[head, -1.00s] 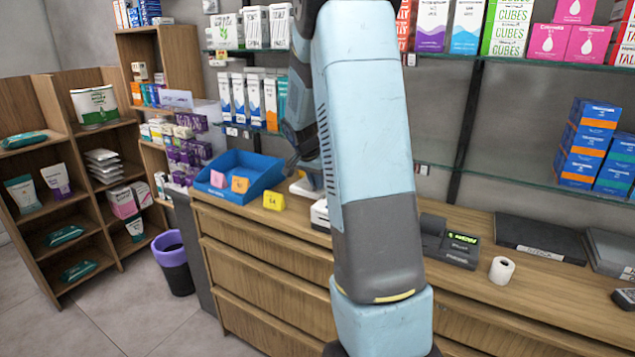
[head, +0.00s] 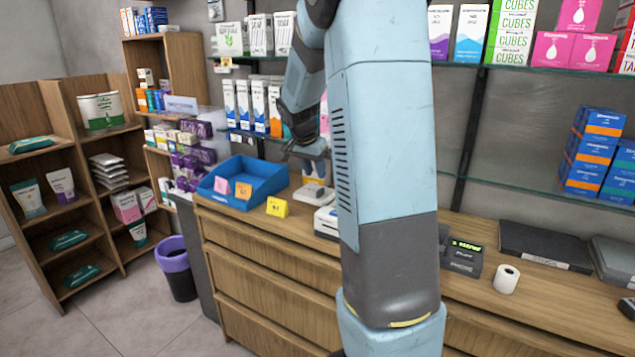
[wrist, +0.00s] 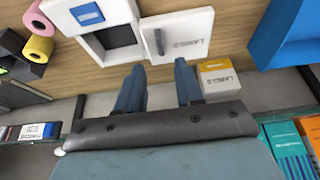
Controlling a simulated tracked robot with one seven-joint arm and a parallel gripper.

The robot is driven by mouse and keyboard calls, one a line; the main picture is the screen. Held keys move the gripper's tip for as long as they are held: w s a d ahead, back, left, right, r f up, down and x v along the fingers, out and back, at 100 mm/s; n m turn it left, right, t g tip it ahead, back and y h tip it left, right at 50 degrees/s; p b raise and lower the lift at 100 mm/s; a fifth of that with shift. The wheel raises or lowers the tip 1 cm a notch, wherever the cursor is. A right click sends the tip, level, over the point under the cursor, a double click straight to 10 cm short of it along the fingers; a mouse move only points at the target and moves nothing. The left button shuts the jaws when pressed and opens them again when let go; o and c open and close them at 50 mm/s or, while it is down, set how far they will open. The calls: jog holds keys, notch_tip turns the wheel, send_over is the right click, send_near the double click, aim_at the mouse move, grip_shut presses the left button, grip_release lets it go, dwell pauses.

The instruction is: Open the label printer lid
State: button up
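The white label printer (wrist: 72,12) shows at the top left of the wrist view, with a blue patch and a dark square recess. Beside it is a white panel (wrist: 187,28) marked LABELS with a grey handle bar; I cannot tell whether they are joined. In the head view the printer (head: 326,222) stands on the counter, partly behind my arm. My gripper (wrist: 158,72) is open and empty, its two fingers apart just below the panel in the wrist view. In the head view my gripper (head: 308,150) hangs above the counter.
A blue tray (head: 242,180) and a yellow tag (head: 277,207) are left of the printer. A LABELS box (wrist: 218,76) lies near my right-hand finger. A card terminal (head: 463,258) and a paper roll (head: 505,279) are to the right. Glass shelves with boxes hang behind.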

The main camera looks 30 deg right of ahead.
jog(key=v, duration=0.5)
jog(key=shift+a+r, duration=0.15)
jog(key=shift+r, duration=0.25)
jog(key=s+a+r+n+t+y, duration=0.1)
jog(key=s+a+n, duration=0.5)
jog(key=s, duration=0.9)
jog(key=s+a+r+n+t+y, duration=0.2)
jog(key=s+a+n, duration=0.4)
jog(key=s+a, duration=0.6)
jog(key=s, duration=0.3)
jog(key=shift+r+y, duration=0.4)
jog(key=shift+d, duration=0.15)
